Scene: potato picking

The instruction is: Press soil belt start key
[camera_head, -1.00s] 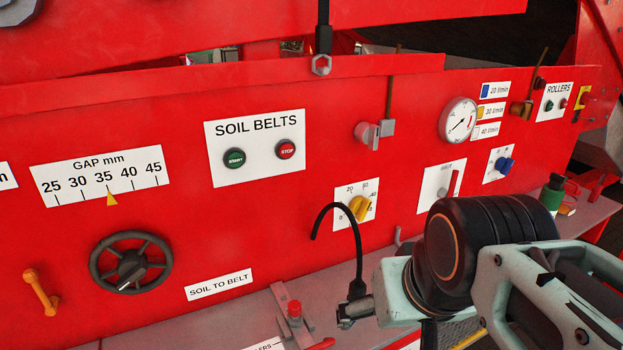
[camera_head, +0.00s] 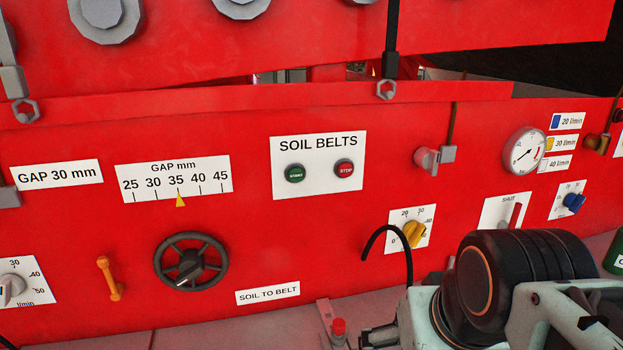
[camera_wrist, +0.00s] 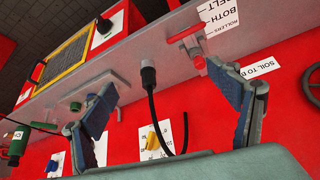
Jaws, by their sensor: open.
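The green soil belt start key (camera_head: 295,173) sits on the left of the white SOIL BELTS plate (camera_head: 318,187), on the red panel in the head view. The red stop key (camera_head: 344,169) is to its right on the same plate. My gripper (camera_wrist: 160,80) shows in the wrist view with its two blue-padded fingers wide apart and nothing between them. The fingers are over the grey ledge and the lower panel, apart from the keys. The start key is not seen in the wrist view. In the head view only my arm shows at lower right; the fingers are not visible.
Below the plate are a black handwheel (camera_head: 190,260), an orange lever (camera_head: 109,278) and a yellow knob (camera_head: 413,234). A black cable (camera_wrist: 155,105) stands up from the ledge (camera_wrist: 180,60). A red-topped lever (camera_wrist: 199,65) is near the right finger. The panel around the keys is clear.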

